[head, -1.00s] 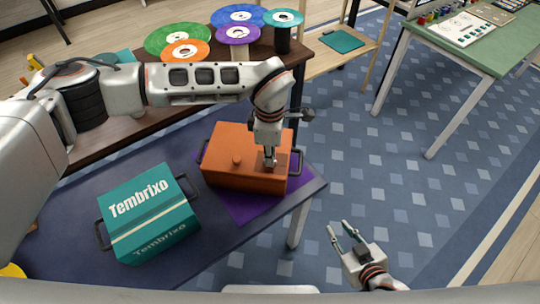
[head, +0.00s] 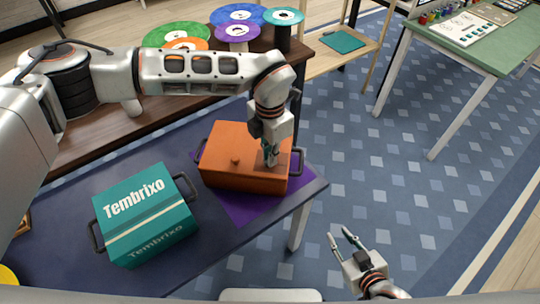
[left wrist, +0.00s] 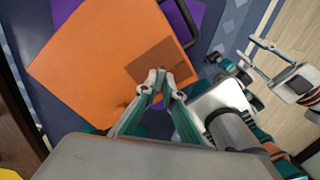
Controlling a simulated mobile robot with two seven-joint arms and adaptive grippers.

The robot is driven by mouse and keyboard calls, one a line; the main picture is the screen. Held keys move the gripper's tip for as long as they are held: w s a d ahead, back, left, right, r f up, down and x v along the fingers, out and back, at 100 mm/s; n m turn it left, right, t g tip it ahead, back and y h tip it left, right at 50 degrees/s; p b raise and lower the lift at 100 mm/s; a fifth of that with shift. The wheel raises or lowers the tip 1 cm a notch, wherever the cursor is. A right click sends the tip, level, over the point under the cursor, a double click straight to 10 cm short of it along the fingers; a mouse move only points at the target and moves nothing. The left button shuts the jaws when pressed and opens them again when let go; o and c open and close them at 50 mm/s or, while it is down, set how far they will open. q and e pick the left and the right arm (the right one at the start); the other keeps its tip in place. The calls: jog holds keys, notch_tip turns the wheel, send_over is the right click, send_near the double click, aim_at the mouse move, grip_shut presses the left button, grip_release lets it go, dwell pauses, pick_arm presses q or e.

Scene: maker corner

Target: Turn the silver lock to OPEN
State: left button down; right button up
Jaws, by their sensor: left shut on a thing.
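The orange box (head: 228,140) sits on the table with a small orange knob (head: 235,161) on it. A darker brown plate (left wrist: 150,66) lies on the box's top in the left wrist view. My left gripper (head: 270,160) points down at this plate, its fingertips (left wrist: 160,80) shut together on the silver lock. The lock itself is almost wholly hidden by the fingers, and I cannot read any OPEN mark or the lock's angle. My right gripper (head: 345,243) is open and empty, in front of and to the right of the table; it also shows in the left wrist view (left wrist: 262,58).
A teal Tembrixo box (head: 150,215) stands left of the orange box. A purple mat (head: 248,206) lies under the orange box. A dark shelf with coloured spools (head: 237,32) is behind. The floor (head: 380,180) to the right is clear.

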pick_arm(q)
jog(key=n, duration=0.4)
jog(key=shift+n, duration=0.3)
jog(key=n, duration=0.4)
jog(key=shift+b, duration=0.3)
jog(key=shift+n, duration=0.4)
jog(key=c, duration=2.2)
grip_release()
jog(key=shift+r, duration=0.1)
jog(key=shift+r, duration=5.95)
